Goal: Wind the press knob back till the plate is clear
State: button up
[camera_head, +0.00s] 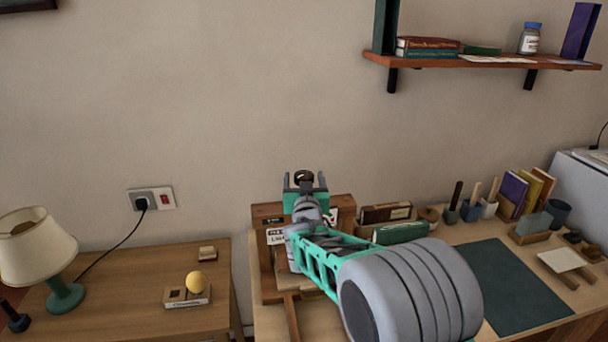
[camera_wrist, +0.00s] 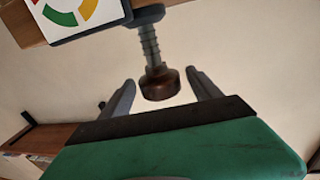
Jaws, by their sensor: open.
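The press knob is a dark brown round knob (camera_wrist: 160,84) on a grey threaded screw (camera_wrist: 149,45) in the wrist view. The screw runs from the knob to a grey fitting on the press. My gripper (camera_wrist: 161,76) is open, with one finger on each side of the knob and a visible gap to both. In the head view the knob (camera_head: 303,175) shows between the raised fingers of my gripper (camera_head: 305,181). The wooden press frame (camera_head: 268,213) stands behind my arm. I cannot make out the plate; my arm hides much of the press.
A dark green mat (camera_head: 505,285) lies on the desk. A shelf (camera_head: 480,62) hangs upper right. A coloured dial card (camera_wrist: 82,10) shows beside the screw.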

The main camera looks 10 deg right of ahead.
jog(key=shift+w+d, duration=0.1)
jog(key=shift+w, duration=0.35)
jog(key=c, duration=1.3)
jog(key=shift+c, duration=0.3)
jog(key=shift+d+y, duration=0.1)
jog(key=shift+y, duration=0.3)
